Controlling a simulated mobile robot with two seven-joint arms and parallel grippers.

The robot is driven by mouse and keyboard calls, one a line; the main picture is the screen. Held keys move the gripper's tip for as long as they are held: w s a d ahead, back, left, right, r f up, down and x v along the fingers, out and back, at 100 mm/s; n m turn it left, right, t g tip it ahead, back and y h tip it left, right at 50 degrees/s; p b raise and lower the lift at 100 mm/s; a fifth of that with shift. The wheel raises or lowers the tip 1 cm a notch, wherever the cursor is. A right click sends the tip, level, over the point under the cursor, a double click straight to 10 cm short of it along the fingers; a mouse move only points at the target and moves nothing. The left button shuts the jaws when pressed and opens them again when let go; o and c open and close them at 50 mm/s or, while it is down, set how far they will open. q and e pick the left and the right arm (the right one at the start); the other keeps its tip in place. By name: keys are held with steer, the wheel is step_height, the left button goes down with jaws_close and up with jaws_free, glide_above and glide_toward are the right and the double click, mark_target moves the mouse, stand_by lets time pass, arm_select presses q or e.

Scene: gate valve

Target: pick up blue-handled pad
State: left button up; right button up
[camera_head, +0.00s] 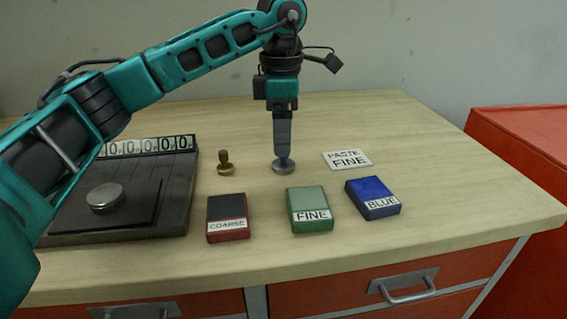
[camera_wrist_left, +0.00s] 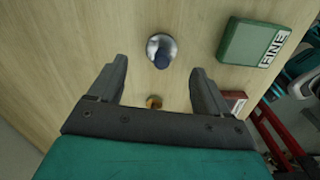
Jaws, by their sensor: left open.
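The blue-handled pad has a round silver base (camera_head: 284,167) and stands on the wooden table in the head view. In the left wrist view its dark blue handle (camera_wrist_left: 162,60) points towards the camera, over the shiny disc. My left gripper (camera_head: 283,148) points straight down directly over the pad and hides its handle in the head view. In the left wrist view the left gripper (camera_wrist_left: 159,68) is open, one finger on each side of the handle's line, touching nothing that I can see. Whether the fingertips are level with the handle is unclear.
A brown-handled pad with brass base (camera_head: 225,163) stands left of it. Blocks labelled COARSE (camera_head: 228,211), FINE (camera_head: 308,202) and BLUE (camera_head: 371,191) lie in front. A PASTE FINE card (camera_head: 347,159) lies right. A dark device with a counter (camera_head: 180,205) stands left.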

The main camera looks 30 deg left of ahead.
arm_select(q)
step_height(320, 180, down, 5)
steer(key=shift+d, duration=0.1)
steer(key=c, duration=1.3)
arm_select(e)
steer(key=shift+w+a, duration=0.1)
steer(key=shift+w, duration=0.05)
arm_select(q)
steer(key=shift+o, duration=0.2)
steer(key=shift+r, duration=0.15)
arm_select(e)
steer(key=shift+f, duration=0.1)
arm_select(q)
step_height(320, 180, up, 20)
steer(key=p, duration=0.4)
arm_select(e)
steer(key=shift+s+d+r+h, duration=0.15)
steer(key=shift+s+d+r, duration=0.1)
steer(key=shift+d+r, duration=0.3)
steer(key=shift+s+d+r+h, duration=0.15)
steer(key=shift+s+d+r, duration=0.05)
steer(key=shift+d+r, duration=0.3)
